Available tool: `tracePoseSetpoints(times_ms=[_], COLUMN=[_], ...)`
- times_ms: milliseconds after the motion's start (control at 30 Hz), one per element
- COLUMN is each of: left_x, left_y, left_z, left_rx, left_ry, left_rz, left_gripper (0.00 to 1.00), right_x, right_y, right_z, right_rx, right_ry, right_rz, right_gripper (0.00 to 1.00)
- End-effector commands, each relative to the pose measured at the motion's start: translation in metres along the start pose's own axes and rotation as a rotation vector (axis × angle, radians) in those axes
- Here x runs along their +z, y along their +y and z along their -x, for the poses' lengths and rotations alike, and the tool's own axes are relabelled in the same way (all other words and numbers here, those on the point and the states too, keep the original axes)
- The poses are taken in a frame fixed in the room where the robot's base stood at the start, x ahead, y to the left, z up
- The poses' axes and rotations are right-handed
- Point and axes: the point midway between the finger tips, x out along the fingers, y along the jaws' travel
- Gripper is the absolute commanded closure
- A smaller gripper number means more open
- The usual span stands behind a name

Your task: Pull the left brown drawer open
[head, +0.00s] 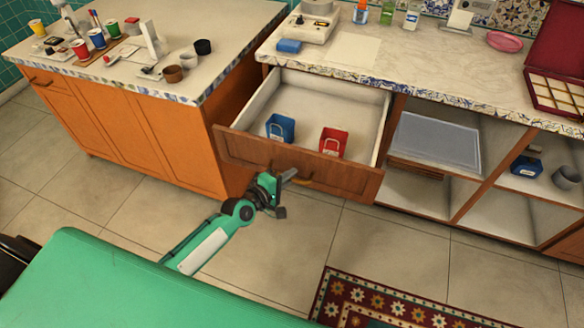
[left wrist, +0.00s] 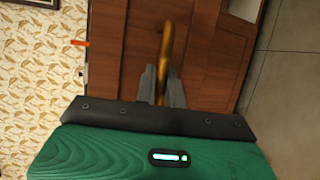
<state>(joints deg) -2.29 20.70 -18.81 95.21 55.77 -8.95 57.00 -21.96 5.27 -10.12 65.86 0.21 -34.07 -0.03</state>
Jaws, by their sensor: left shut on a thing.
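The brown drawer (head: 235,150) in the counter stands pulled well out, its inside open to view. It holds a blue box (head: 281,127) and a red box (head: 333,141), each with a loop handle. My left gripper (head: 288,175) is at the drawer's front. It is shut on the brass handle (left wrist: 166,42), which rises from between the fingers in the left wrist view. In the head view the handle (head: 308,182) shows just right of the fingertips. The drawer's brown front (left wrist: 205,60) fills much of the left wrist view. My right gripper is not in view.
An orange cabinet (head: 150,135) with cups on its top stands left of the drawer. Open shelves (head: 435,190) are to the right. A patterned rug (head: 390,305) lies on the tiled floor (head: 440,265), which is otherwise clear before the drawer.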

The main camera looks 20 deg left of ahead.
Motion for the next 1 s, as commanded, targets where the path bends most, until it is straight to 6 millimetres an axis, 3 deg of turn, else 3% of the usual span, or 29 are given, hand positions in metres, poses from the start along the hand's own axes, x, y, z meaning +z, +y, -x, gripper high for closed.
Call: tracePoseSetpoints(times_ms=[567,600,700,1000], left_x=[0.0034,0.0034,0.0034,0.0035], left_y=[-0.0024,-0.0024,-0.0023,-0.0022], left_z=[0.0089,0.0089,0.0088,0.0101], left_rx=[0.0,0.0,0.0,0.0], left_ry=[0.001,0.001,0.001,0.0], left_rz=[0.0,0.0,0.0,0.0], left_gripper=[1.0,0.83,0.67,0.67], right_x=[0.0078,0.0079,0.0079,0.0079], right_y=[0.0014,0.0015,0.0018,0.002], right_z=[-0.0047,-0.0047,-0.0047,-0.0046], right_rx=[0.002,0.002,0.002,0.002], right_ry=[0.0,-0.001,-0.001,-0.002], right_rz=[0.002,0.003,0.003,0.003], right_gripper=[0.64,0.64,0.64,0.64])
